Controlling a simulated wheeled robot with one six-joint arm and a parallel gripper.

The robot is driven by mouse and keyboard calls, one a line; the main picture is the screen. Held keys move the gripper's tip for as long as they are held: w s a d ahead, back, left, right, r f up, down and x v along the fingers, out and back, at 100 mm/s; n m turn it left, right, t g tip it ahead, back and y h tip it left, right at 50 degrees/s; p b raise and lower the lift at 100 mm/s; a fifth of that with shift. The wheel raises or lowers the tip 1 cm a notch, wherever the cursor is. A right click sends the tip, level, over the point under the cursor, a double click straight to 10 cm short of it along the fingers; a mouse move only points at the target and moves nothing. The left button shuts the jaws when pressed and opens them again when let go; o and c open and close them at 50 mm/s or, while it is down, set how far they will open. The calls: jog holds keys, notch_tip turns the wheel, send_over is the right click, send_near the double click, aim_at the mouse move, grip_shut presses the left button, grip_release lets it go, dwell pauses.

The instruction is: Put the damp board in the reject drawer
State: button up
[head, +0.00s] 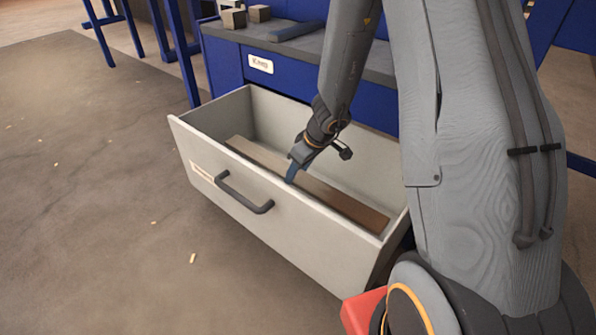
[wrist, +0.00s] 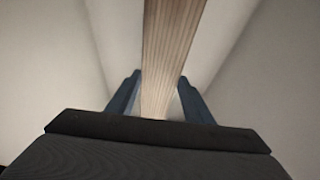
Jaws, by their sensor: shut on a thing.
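The reject drawer (head: 232,190) is pulled open from the blue cabinet, with light grey walls and a dark handle on its front. A long brown board (head: 335,198) lies lengthwise inside it, below the rim. My gripper (head: 291,176) reaches down into the drawer and is shut on the board. In the wrist view, the board (wrist: 170,45) runs between the two blue fingers of my gripper (wrist: 160,100), with pale drawer walls on both sides. Whether the board touches the drawer floor is hidden.
The blue cabinet (head: 225,65) stands behind the drawer, with small blocks (head: 233,18) and a blue tool-like bar (head: 296,31) on its grey top. Blue frame legs (head: 183,60) stand at the back left. The floor in front and left is clear except for small chips.

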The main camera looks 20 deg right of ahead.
jog(key=shift+f+b, duration=0.35)
jog(key=shift+b, duration=0.3)
jog(key=o, duration=1.2)
jog(key=shift+r, duration=0.1)
